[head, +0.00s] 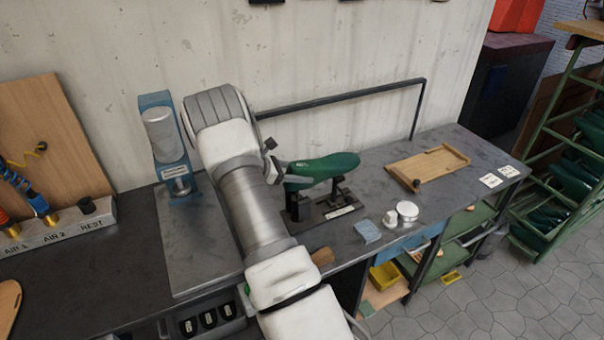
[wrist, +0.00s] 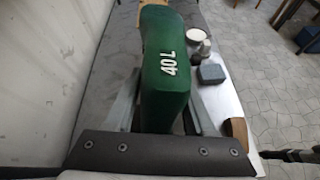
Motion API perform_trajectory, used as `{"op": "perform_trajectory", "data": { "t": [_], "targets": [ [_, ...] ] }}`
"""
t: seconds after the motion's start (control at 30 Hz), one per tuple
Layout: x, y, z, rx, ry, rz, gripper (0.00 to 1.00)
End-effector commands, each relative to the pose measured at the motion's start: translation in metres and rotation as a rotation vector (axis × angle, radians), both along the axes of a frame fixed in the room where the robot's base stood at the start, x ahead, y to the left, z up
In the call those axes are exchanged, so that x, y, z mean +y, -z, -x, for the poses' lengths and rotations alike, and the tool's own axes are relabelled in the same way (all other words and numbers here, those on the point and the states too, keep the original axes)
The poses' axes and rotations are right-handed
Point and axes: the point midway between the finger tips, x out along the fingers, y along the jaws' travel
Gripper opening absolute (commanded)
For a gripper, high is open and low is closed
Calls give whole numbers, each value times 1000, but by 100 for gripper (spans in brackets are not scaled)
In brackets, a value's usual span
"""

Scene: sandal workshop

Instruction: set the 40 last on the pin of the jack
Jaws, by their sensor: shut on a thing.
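The green last (head: 325,168), marked "40 L", is held in my gripper (head: 284,172). It lies roughly level, its other end pointing right. In the wrist view the last (wrist: 165,60) sits between the two fingers of my gripper (wrist: 163,105), which are shut on its sides. The jack (head: 322,208), a dark base with upright posts, stands on the bench directly below the last. The last's underside is at or just above the post tops. I cannot tell whether the pin is in the last; that part is hidden.
A blue press (head: 160,140) stands left of my arm. A black rail (head: 345,96) runs behind the jack. Right of it are a wooden tray (head: 430,168), a white tin (head: 407,210) and a blue block (head: 368,231). A wooden piece (head: 322,256) lies near the front edge.

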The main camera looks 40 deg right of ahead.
Motion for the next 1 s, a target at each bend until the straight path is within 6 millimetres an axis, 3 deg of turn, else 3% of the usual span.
{"op": "perform_trajectory", "data": {
  "t": [0.7,1.0],
  "targets": [
    [-4,-35,1,-3,5,12,0],
    [-4,-39,1,-1,5,12,0]
  ]
}}
